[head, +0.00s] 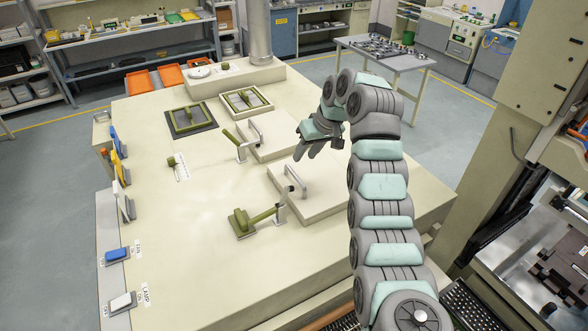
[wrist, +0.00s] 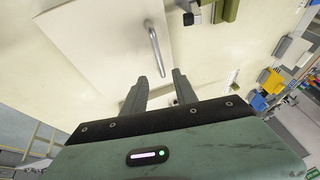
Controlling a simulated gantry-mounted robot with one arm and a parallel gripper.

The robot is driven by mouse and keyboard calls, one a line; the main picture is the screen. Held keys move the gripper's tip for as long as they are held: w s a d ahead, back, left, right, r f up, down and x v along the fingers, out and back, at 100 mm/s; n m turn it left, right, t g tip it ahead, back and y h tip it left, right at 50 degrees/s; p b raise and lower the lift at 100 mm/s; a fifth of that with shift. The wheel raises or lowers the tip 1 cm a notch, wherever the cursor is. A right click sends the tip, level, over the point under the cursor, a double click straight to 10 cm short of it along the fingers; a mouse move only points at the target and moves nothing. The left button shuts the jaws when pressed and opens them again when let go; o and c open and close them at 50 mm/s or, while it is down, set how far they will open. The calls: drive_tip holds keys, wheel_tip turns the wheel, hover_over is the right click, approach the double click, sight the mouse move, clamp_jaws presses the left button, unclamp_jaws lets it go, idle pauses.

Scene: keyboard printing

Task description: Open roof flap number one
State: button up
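Two pale roof flaps lie flat on the large beige roof in the head view, the nearer one (head: 318,197) and the farther one (head: 285,143). Each has a metal bar handle, the nearer handle (head: 296,180) and the farther handle (head: 256,131). A green lever (head: 262,217) lies beside the nearer flap and another green lever (head: 234,142) beside the farther one. I cannot read which flap is number one. My gripper (head: 307,152) hovers above the flaps. In the wrist view my gripper (wrist: 161,92) is open and empty, with a metal handle (wrist: 153,48) beyond its fingertips, apart from them.
Blue (head: 117,255), yellow and white switches line the roof's left edge. Two green-framed hatches, the left one (head: 191,119) and the right one (head: 246,102), lie at the back. A vertical column (head: 260,35) rises behind them.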

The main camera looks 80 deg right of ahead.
drive_tip(key=p+x, duration=0.2)
drive_tip(key=x, duration=0.7)
drive_tip(key=shift+w+f, duration=0.1)
drive_tip(key=shift+f, duration=0.15)
drive_tip(key=shift+c, duration=0.2)
clamp_jaws()
idle(0.9)
